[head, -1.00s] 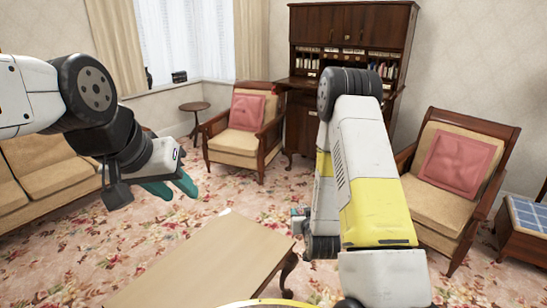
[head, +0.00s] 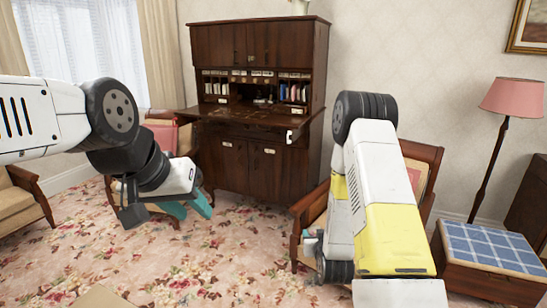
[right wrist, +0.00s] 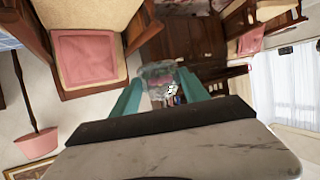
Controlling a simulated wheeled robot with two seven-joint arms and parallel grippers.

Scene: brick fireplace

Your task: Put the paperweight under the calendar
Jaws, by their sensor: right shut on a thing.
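My right gripper (right wrist: 160,92) is shut on a clear, glassy object with some colour inside, which looks like the paperweight (right wrist: 158,70). It sits between the teal fingertips in the right wrist view. In the head view my right arm hangs at the right, and the held object cannot be made out. My left gripper (head: 188,207) is open and empty in front of the desk, over the carpet. I cannot pick out a calendar for certain. A small white item (head: 293,135) is at the right front edge of the desk.
A dark wooden writing desk (head: 245,172) with its writing board out stands against the back wall. An armchair (head: 424,158) is partly behind my right arm. A blue-checked ottoman (head: 490,247) and a pink lamp (head: 513,98) are at the right. Flowered carpet (head: 235,240) lies open before the desk.

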